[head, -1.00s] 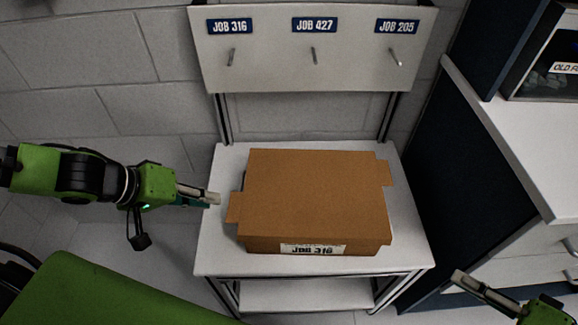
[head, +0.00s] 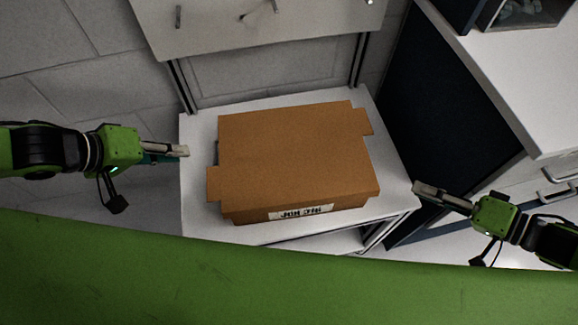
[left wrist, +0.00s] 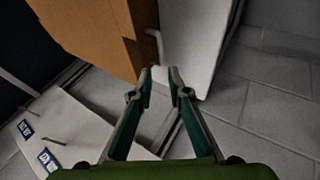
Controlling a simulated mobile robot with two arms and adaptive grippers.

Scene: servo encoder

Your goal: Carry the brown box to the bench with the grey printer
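The brown box (head: 295,150) sits on a small white table (head: 198,215), with a flap sticking out at each side and a white job label (head: 301,212) on its near face. My left gripper (head: 186,151) is left of the box, apart from it, pointing at its side. In the left wrist view the left fingers (left wrist: 160,73) are apart with nothing between them, and the box (left wrist: 95,35) is beyond them. My right gripper (head: 417,188) is right of the box, beside the table edge and apart from the box; its finger gap does not show. No grey printer is in view.
A board with hooks (head: 250,25) rises behind the table on dark posts. At right stands a white-topped counter (head: 510,85) with a dark side panel and drawers. My green body fills the front.

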